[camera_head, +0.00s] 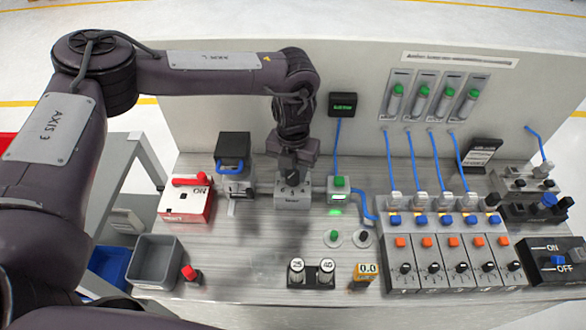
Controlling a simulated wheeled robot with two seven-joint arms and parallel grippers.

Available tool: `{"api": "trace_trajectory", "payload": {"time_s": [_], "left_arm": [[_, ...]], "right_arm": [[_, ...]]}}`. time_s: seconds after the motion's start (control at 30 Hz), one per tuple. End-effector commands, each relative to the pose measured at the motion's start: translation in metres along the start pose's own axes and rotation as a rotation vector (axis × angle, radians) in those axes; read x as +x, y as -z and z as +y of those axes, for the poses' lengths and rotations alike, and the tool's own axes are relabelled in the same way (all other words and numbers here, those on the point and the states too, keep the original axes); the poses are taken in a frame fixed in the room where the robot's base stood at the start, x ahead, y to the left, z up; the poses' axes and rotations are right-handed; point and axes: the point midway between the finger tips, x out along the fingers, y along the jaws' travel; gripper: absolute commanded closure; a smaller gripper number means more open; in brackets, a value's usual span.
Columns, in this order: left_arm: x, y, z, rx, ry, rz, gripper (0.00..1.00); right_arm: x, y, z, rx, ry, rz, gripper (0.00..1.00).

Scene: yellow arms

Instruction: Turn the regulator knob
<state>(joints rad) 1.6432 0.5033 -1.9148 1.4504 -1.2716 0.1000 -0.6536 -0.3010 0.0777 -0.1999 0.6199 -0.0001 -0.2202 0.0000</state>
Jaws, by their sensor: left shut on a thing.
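The regulator is a grey block (293,197) with small lettering on its front, standing at the back middle of the metal bench. Its black knob (292,179) is mostly hidden under my left gripper (292,172). My dark left arm comes in from the left and bends down over the block. The left gripper points down and is shut on the knob; its fingertips are hard to make out. The knob's exact angle cannot be read. My right gripper is not in view.
A red-and-white switch box (188,202) and a black-topped unit with a blue handle (234,160) stand left of the regulator. A green-button block (339,188) with blue tubing stands close on its right. Weights (311,272) stand in front. A valve row (440,262) fills the right.

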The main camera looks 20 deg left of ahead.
Motion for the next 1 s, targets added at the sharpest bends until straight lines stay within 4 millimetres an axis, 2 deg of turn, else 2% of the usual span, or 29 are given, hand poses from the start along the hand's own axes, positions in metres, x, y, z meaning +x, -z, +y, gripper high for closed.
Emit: {"api": "trace_trajectory", "payload": {"time_s": [0.27,0.7,1.0], "left_arm": [[0.0,0.0,0.0,-0.121,0.001,0.0,0.89],[-0.001,0.0,0.0,-0.444,0.001,0.0,0.89],[-0.001,-0.001,0.0,-0.581,0.001,-0.001,0.89]], "right_arm": [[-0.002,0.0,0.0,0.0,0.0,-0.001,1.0],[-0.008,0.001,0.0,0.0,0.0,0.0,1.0],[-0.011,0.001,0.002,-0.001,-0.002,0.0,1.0]]}}
